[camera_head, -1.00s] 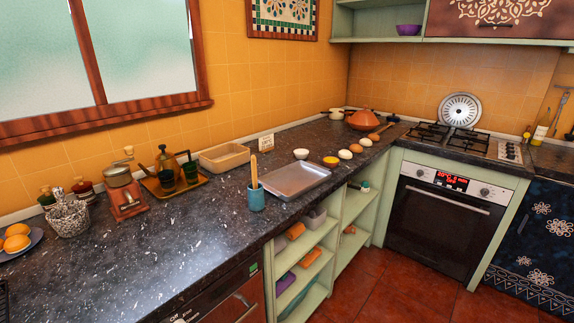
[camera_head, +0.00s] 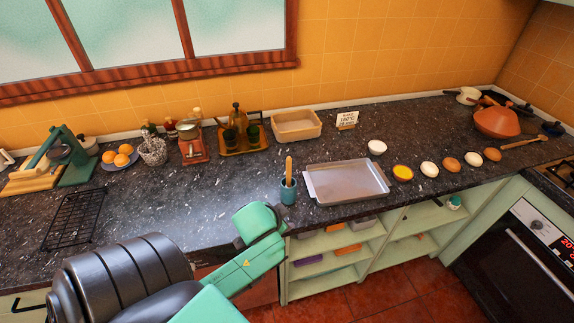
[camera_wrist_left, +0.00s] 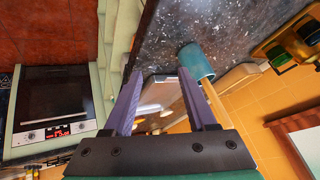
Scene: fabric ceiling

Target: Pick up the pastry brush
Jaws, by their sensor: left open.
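The pastry brush appears to be the item with a wooden handle (camera_head: 289,168) standing in a blue cup (camera_head: 288,191) on the counter; its other end is hidden inside the cup. My left gripper's green housing (camera_head: 258,222) is at the counter's front edge, just left of and nearer than the cup; its fingers are hidden there. In the left wrist view my left gripper (camera_wrist_left: 158,88) is open and empty. The cup (camera_wrist_left: 196,62) and the wooden handle (camera_wrist_left: 214,101) show beyond and beside its right finger. My right gripper is not in view.
A metal tray (camera_head: 345,182) lies right of the cup. A black wire rack (camera_head: 74,218), a wooden tray (camera_head: 240,148) and a beige bin (camera_head: 297,125) are on the counter. Eggs and small bowls line the right side. Bare counter lies left of the cup.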

